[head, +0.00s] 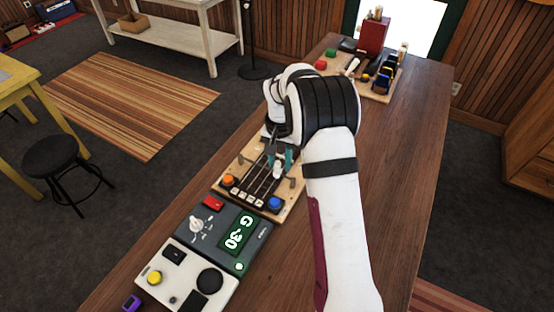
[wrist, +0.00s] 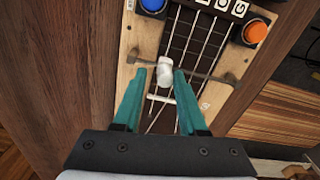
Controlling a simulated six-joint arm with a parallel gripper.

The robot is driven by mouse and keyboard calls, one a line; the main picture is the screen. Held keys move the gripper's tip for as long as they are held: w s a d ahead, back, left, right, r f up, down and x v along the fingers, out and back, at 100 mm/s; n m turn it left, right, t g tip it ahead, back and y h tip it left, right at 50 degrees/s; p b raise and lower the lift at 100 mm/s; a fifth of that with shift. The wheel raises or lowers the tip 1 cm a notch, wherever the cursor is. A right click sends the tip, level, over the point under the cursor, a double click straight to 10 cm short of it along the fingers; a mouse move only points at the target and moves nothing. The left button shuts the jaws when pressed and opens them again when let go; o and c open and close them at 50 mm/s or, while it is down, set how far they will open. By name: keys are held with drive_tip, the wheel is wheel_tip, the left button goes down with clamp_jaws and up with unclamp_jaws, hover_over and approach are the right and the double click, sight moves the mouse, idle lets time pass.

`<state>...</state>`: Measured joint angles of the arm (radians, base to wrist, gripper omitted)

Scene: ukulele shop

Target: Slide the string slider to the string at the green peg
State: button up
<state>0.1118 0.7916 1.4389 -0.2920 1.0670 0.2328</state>
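The white string slider (wrist: 165,72) sits on a thin dark crossbar (wrist: 208,76) over the strings of a light wooden board (wrist: 119,80). In the wrist view it is nearer the blue button's side. The teal fingers of my gripper (wrist: 161,73) are open, one on each side of the slider; I cannot tell whether either touches it. In the head view my gripper (head: 281,156) is over the far part of the board (head: 290,208), and the slider (head: 278,169) shows just below the fingers. I cannot make out a green peg; my gripper and arm cover the board's far end.
The board has an orange button (head: 228,180) and a blue button (head: 274,203) at its near end. A tuner (head: 215,228) reading "G -30" and a pale control box (head: 188,272) stand nearer. A tool tray (head: 378,92) is at the back. The table (head: 400,190) is clear on the right.

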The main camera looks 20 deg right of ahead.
sight(279, 163)
drive_tip(key=shift+o, duration=0.5)
drive_tip(key=shift+a, duration=0.1)
wheel_tip(279, 163, up, 16)
drive_tip(key=shift+f, duration=0.15)
